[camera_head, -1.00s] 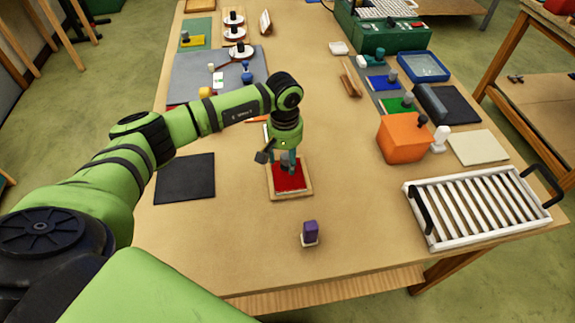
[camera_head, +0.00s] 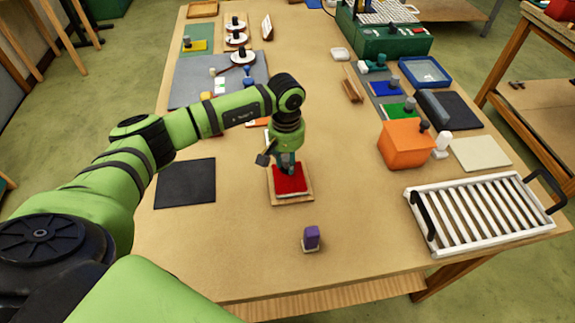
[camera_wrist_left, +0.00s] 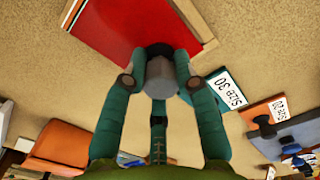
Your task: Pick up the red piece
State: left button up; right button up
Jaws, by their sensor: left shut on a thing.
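The red piece (camera_head: 290,179) is a flat red square with a grey knob on top. It is over a light wooden tray (camera_head: 293,200) near the middle front of the table and seems slightly raised from it. My left gripper (camera_head: 287,163) comes down from above and is shut on the knob. In the left wrist view, the fingers of my left gripper (camera_wrist_left: 160,84) are on both sides of the grey knob (camera_wrist_left: 160,76), with the red piece (camera_wrist_left: 125,28) beyond and the tray's edge beside it. My right gripper is not in view.
A purple block (camera_head: 311,236) stands in front of the tray. A black mat (camera_head: 186,184) lies to the left. An orange block (camera_head: 402,146) and a white slatted rack (camera_head: 478,210) are to the right. Blue (camera_head: 384,89) and green (camera_head: 399,111) knobbed pieces stand farther back.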

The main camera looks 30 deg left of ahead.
pick_arm(q)
notch_tip(320, 180, up, 3)
jog(key=shift+s+f+b, duration=0.1)
jog(key=shift+b, duration=0.8)
jog(key=s+a+r+b, duration=0.1)
jog(key=s+r+b, duration=0.2)
jog(key=s+r, duration=0.3)
jog(key=s, duration=0.4)
jog(key=shift+s+b, duration=0.2)
jog(key=shift+b, duration=0.15)
jog(key=shift+s+r, duration=0.55)
grip_shut()
